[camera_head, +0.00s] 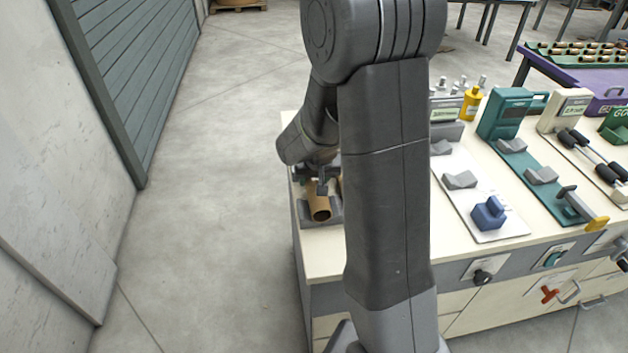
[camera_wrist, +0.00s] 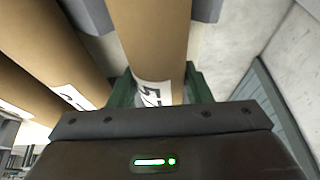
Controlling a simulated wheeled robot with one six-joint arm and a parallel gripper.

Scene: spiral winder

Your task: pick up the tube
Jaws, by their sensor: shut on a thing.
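A brown cardboard tube (camera_head: 319,208) lies at the grey holder (camera_head: 335,217) on the left end of the bench in the head view. In the wrist view the tube (camera_wrist: 152,40) runs away from me, with a white label bearing black print near my jaws. My gripper (camera_wrist: 160,88) has its green fingers on both sides of this tube and is shut on it. In the head view my gripper (camera_head: 326,183) is small and partly hidden by my arm. I cannot tell whether the tube touches the holder.
A second brown tube (camera_wrist: 45,50) lies close on the left in the wrist view. The cream bench top (camera_head: 325,250) carries a blue block (camera_head: 488,213), a green device (camera_head: 505,112) and a yellow bottle (camera_head: 470,104) to the right. The floor left of the bench is clear.

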